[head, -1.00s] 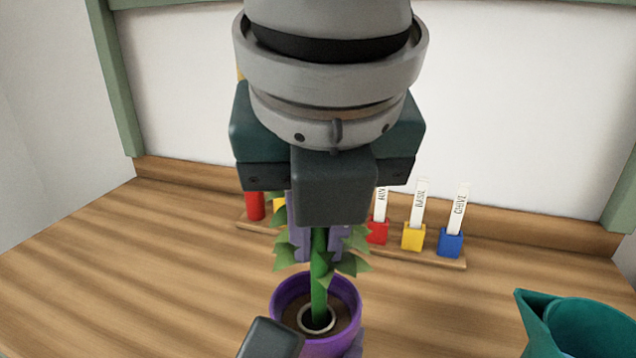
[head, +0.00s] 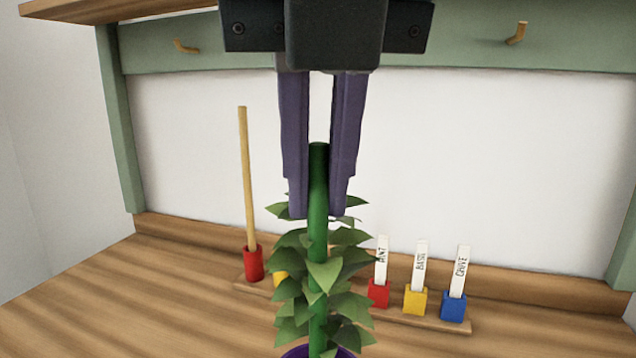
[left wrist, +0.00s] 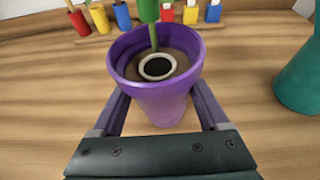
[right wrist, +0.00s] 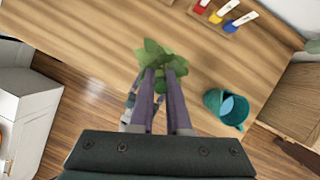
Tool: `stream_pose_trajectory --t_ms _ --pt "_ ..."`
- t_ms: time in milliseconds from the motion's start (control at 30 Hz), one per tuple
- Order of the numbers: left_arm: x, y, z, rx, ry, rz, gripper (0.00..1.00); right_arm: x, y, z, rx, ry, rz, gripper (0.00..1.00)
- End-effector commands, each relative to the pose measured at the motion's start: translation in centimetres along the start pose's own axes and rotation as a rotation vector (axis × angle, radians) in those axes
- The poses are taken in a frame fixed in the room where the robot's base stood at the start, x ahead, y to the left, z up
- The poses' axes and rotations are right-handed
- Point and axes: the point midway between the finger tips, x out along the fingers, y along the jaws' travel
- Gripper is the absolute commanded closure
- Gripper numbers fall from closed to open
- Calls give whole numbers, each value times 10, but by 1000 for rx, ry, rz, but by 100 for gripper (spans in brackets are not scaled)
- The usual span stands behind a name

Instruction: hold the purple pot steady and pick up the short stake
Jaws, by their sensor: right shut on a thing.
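My right gripper (head: 318,213) is shut on the upper part of the short stake (head: 318,245), a thick green rod with leaves. The dark hole of the pale ring (left wrist: 157,67) in the pot's soil shows empty. My left gripper (left wrist: 158,92) has its fingers against both sides of the pot, which stands upright on the wooden top.
Behind stands a rack (head: 425,321) with colored holders and white labels marked mint, basil and chive. A tall tan stick (head: 246,180) stands in a red holder (head: 253,264). A teal watering can (right wrist: 225,108) is to the right of the pot. Hooks (head: 517,33) are on the green rail.

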Motion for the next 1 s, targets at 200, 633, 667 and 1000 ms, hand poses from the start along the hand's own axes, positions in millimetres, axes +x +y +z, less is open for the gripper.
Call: stream_pose_trajectory --t_ms 200,633,667,1000 --pt "0 0 0 0 0 1 0 0 0 0 0 0 0 100" --pt "-20 0 -1 0 1 -1 0 0 0 0 0 0 0 100" --pt "-25 0 -1 0 1 -1 0 0 0 0 0 0 0 100" --pt "-96 0 -1 -1 3 0 0 0 0 0 0 0 0 100"
